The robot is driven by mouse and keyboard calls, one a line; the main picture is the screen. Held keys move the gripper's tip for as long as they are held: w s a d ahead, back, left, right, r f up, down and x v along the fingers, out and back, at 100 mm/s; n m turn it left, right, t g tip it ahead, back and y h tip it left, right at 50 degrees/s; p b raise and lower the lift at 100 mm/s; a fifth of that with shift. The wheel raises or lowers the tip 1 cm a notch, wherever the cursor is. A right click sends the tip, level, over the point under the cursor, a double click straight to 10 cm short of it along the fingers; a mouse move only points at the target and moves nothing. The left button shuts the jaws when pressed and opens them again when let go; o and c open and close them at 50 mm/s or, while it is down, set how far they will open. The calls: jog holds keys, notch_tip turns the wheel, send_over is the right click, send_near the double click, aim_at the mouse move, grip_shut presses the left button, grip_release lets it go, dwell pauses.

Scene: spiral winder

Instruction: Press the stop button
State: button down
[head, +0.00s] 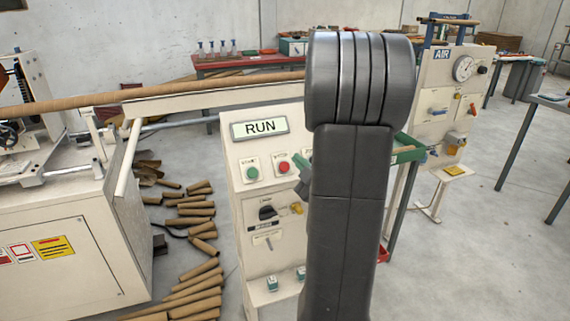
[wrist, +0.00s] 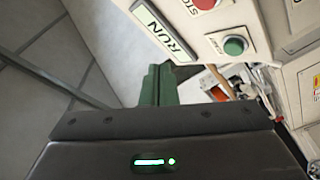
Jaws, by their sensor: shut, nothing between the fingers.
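The stop button is the red button (head: 283,167) on the cream control panel (head: 239,152), to the right of the green button (head: 253,173) and below the lit RUN display (head: 260,127). The red button (wrist: 205,3) also shows at the top edge of the wrist view, partly cut off. The green button (wrist: 234,46) lies below it there, with the RUN display (wrist: 163,30) to the left. My gripper (wrist: 158,70) is shut and empty, its green fingers close together. In the head view its fingers (head: 305,169) show just right of the red button, partly hidden behind my arm.
A long cardboard tube (head: 170,92) runs across behind the panel. Several cut tubes (head: 197,237) lie on the floor left of the panel. A cream machine cabinet (head: 62,250) stands at the left, and an air gauge panel (head: 447,100) at the right.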

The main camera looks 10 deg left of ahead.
jog(key=shift+f, duration=0.1)
dwell(0.3)
jog(key=b, duration=0.2)
send_near(283, 162)
notch_tip(283, 162, up, 2)
jog(key=w+a, duration=0.3)
jog(key=shift+w+a+f+b, duration=0.1)
jog(key=shift+w+a+b, duration=0.2)
jog(key=shift+b, duration=0.2)
jog(key=shift+w+f+b, duration=0.1)
jog(key=shift+f+b, duration=0.05)
jog(key=shift+b, duration=0.15)
dwell(1.2)
jog(key=shift+w+a+f+b, duration=0.1)
jog(key=shift+w+f+b, duration=0.1)
jog(key=shift+b, duration=0.3)
jog(key=shift+w+a+f+b, duration=0.2)
jog(key=shift+w+b, duration=0.1)
jog(key=shift+b, duration=0.25)
dwell(0.7)
jog(key=shift+s+d+r, duration=0.35)
jog(key=shift+s+r, duration=0.2)
